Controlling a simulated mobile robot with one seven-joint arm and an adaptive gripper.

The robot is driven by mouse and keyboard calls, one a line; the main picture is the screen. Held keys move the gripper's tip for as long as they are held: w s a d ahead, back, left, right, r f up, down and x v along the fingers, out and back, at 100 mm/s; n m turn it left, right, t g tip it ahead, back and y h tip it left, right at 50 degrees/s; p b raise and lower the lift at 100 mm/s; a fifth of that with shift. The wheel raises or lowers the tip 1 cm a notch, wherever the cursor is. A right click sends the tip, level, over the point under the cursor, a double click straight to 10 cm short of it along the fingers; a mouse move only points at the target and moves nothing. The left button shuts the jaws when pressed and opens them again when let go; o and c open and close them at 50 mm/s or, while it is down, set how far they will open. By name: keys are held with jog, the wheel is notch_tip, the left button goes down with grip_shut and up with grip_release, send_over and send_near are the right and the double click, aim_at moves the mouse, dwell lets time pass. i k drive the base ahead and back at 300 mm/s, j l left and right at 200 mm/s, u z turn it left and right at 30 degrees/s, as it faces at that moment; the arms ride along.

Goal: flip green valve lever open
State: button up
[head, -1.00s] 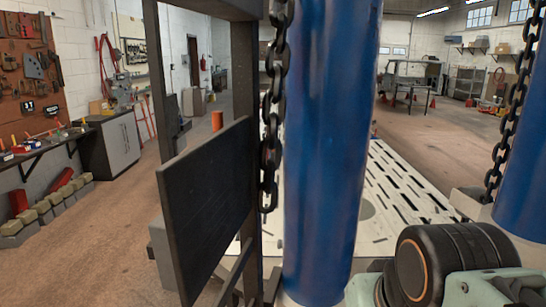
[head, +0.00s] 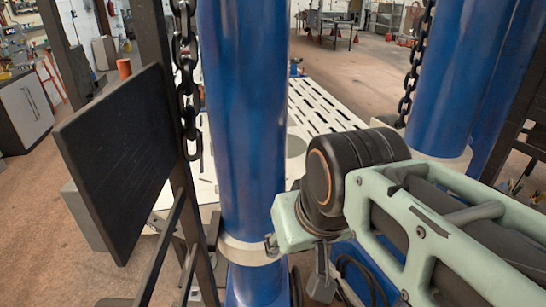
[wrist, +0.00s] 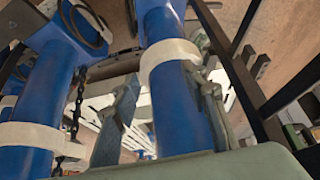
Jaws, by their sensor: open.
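No green valve lever can be made out in either view. In the wrist view my gripper (wrist: 165,85) shows as two grey-green fingers set well apart, with a blue post (wrist: 182,108) with a white collar filling the gap between them. I cannot tell whether the fingers touch the post. In the head view my pale green arm comes in from the right, its end beside the lower part of the blue post (head: 243,120). The fingers are not clear there.
A second blue post (head: 447,80) stands to the right. Black chains (head: 187,80) hang beside the posts. A dark panel (head: 115,160) on a black frame stands at left. A white slotted table (head: 320,105) lies behind. Open floor (head: 345,50) lies beyond.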

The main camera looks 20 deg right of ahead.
aim_at(514, 193)
jog(key=k+l, duration=0.2)
jog(key=l, duration=0.15)
jog(key=k+l, duration=0.2)
jog(key=l, duration=0.2)
jog(key=k+l+z, duration=0.1)
jog(key=l, duration=0.25)
jog(key=k+l, duration=0.1)
jog(key=l, duration=0.7)
jog(key=k+l+z, duration=0.15)
jog(key=l, duration=1.2)
jog(key=i+l+z, duration=0.1)
jog(key=l, duration=0.5)
jog(key=i+l+z, duration=0.1)
jog(key=l, duration=0.45)
jog(key=i+l, duration=0.1)
jog(key=l, duration=0.5)
jog(key=i+l, duration=0.25)
jog(key=i+l+z, duration=0.1)
jog(key=i+l, duration=0.15)
jog(key=l, duration=0.25)
